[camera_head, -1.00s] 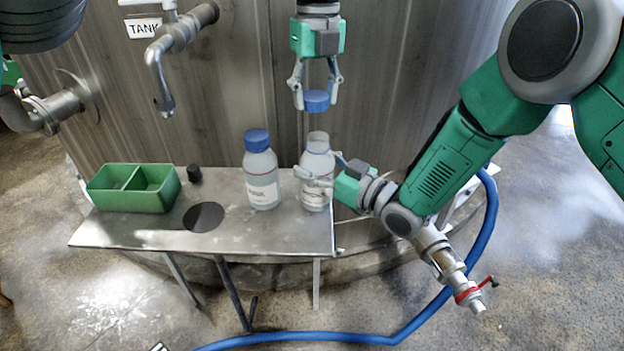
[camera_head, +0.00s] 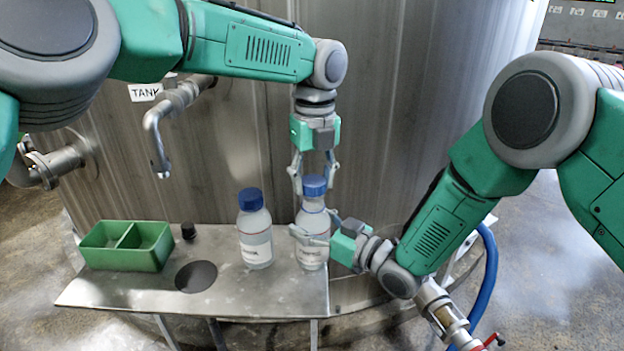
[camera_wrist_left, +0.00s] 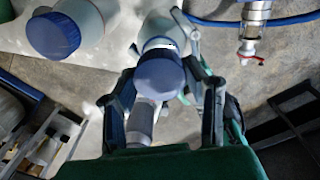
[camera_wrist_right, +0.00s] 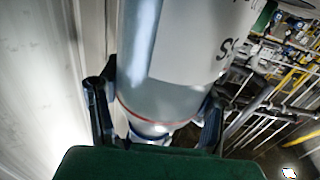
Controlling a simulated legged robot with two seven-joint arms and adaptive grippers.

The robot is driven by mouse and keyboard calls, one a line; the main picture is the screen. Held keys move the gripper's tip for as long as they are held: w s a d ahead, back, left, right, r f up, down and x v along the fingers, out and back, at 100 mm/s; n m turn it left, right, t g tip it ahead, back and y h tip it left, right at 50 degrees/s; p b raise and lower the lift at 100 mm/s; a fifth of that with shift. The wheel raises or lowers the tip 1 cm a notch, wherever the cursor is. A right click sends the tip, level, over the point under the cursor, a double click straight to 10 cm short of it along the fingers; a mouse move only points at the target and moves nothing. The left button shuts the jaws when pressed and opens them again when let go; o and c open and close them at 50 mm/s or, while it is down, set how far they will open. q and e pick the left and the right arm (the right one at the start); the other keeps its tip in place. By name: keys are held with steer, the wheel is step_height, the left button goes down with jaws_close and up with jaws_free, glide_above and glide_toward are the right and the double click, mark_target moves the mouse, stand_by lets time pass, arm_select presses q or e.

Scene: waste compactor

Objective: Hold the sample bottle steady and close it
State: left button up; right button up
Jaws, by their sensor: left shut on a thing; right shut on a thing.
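The sample bottle (camera_head: 312,248) stands upright on the metal shelf, a pale bottle with a white label. My right gripper (camera_head: 312,236) is shut around its upper body from the right; the bottle also fills the right wrist view (camera_wrist_right: 185,60). The blue cap (camera_head: 314,186) sits at the top of the bottle's neck. My left gripper (camera_head: 314,180) points down from above and is shut on the cap. The left wrist view shows the cap (camera_wrist_left: 159,79) between the fingers, over the bottle. Whether the threads are engaged is hidden.
A second bottle with a blue cap (camera_head: 254,230) stands close to the left on the shelf (camera_head: 225,295). A green divided bin (camera_head: 126,246), a small black cap (camera_head: 188,230) and a round dark hole (camera_head: 196,276) are farther left. The tank wall and tap (camera_head: 160,140) are behind.

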mark_target(311, 196)
arm_select(q)
steer(key=shift+a+f, duration=0.5)
steer(key=shift+f, duration=0.45)
steer(key=shift+c, duration=0.2)
steer(key=shift+d, duration=0.2)
steer(key=shift+f+y, duration=0.3)
steer(key=shift+f, duration=0.35)
steer(key=m, duration=0.6)
steer(key=shift+m, duration=0.4)
steer(key=m, duration=0.5)
steer(key=shift+s+f, duration=0.15)
steer(key=shift+m+t, duration=0.3)
steer(key=shift+m, duration=0.6)
steer(key=shift+a, duration=0.1)
steer(key=shift+w, duration=0.2)
